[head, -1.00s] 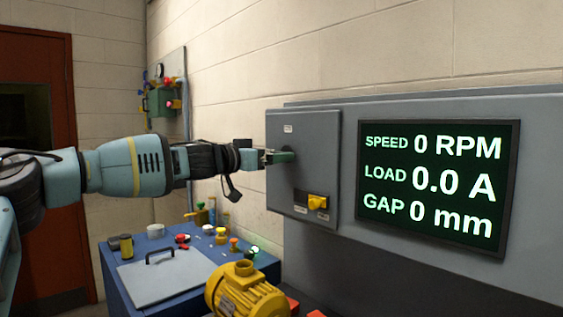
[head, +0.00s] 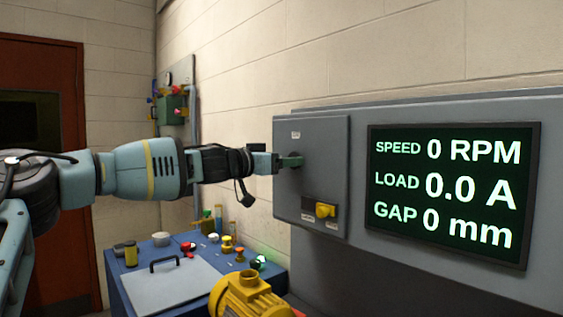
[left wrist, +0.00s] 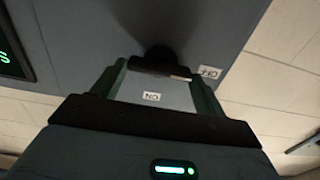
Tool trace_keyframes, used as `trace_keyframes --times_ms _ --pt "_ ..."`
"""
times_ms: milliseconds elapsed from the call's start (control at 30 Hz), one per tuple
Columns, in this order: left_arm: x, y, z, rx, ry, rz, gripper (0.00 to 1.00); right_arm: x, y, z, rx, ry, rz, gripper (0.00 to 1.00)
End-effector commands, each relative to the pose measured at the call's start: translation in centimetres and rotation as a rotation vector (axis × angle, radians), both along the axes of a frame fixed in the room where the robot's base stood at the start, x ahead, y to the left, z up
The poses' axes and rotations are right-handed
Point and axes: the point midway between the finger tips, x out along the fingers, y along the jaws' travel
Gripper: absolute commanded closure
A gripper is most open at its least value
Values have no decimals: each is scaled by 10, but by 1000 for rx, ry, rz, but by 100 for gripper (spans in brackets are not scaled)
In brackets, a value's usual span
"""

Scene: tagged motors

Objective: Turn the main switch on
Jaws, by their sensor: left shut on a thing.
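The main switch is a dark rotary handle (left wrist: 160,66) on the front of a grey panel box (head: 288,198). In the head view its knob is mostly hidden behind my left gripper (head: 289,161). That gripper comes in from the left and is shut on the handle, with its fingers reaching the panel. In the left wrist view my gripper (left wrist: 160,82) has a finger on each side of the handle. An upside-down ON label (left wrist: 151,97) shows between the fingers, and an OFF label (left wrist: 209,71) sits right of them. The handle's exact angle is unclear. My right gripper is not in view.
A yellow switch (head: 325,210) sits lower on the same box. Right of it a screen (head: 450,190) reads 0 RPM, 0.0 A, 0 mm. Below are a blue bench (head: 118,284) with small parts and a yellow motor (head: 250,297). A brick wall stands behind.

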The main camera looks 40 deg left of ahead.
Motion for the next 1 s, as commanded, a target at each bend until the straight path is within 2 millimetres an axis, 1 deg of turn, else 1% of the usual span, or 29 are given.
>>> trace_keyframes --times_ms 167,367,733,1000 --pt "0 0 -1 26 0 0 50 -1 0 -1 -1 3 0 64" --pt "0 -1 -2 119 -7 -1 50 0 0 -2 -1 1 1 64" --pt "1 -2 -3 441 -34 -1 50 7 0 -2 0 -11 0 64" --pt "1 -2 -4 698 -54 -1 50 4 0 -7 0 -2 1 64"
